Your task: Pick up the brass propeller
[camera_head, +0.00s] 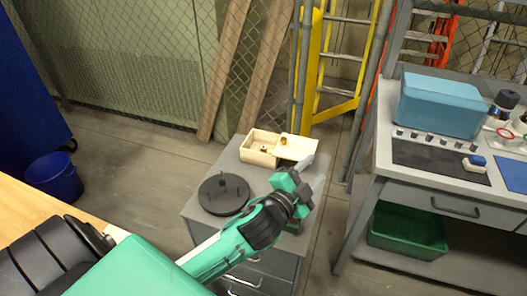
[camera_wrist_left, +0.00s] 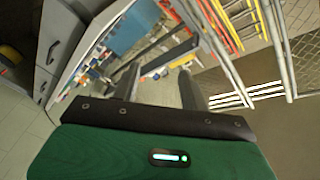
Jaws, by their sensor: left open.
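A small brass-coloured piece (camera_head: 284,141) shows at the pale wooden box on the grey cabinet. It is too small to tell whether it is the brass propeller. My left gripper (camera_head: 305,172) is over the right side of the cabinet top, to the right of and nearer than the box. It is open, and nothing shows between its fingers in the left wrist view (camera_wrist_left: 160,78). The wrist view looks away towards the workbench and fence, and no propeller shows there. My right gripper is not in view.
The open wooden box (camera_head: 259,157) stands at the back of the grey cabinet (camera_head: 196,210). A workbench (camera_head: 385,155) with a blue case (camera_head: 440,104) stands at the right, over a green bin (camera_head: 405,230).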

